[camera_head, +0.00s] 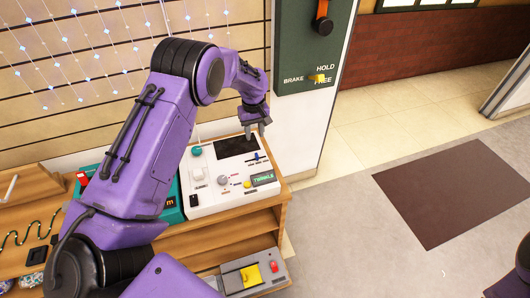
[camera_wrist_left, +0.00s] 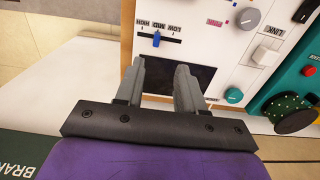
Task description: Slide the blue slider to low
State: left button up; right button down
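The white control panel (camera_head: 207,196) stands on a wooden shelf. Its blue slider (camera_wrist_left: 157,39) sits on a short dark track, by the MID mark, between HIGH on the left and LOW on the right in the left wrist view. In the head view the slider (camera_head: 256,156) is small, near the panel's back right. My left gripper (camera_head: 259,130) is above the panel's back right corner, pointing down. Its two grey fingers (camera_wrist_left: 160,75) are apart with nothing between them, over the dark screen (camera_wrist_left: 178,75) and apart from the slider. My right gripper is out of view.
A teal knob (camera_head: 197,150), a grey knob (camera_head: 223,180) and a small green display (camera_head: 262,179) are on the same panel. A teal box (camera_head: 174,205) adjoins on the left. A green brake board (camera_head: 300,50) hangs behind at the right.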

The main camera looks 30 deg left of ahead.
aim_at(257, 155)
pick_arm(q)
jog(key=f, duration=1.1)
jog(key=shift+w+f+p, duration=0.35)
jog(key=shift+f, duration=0.05)
grip_shut()
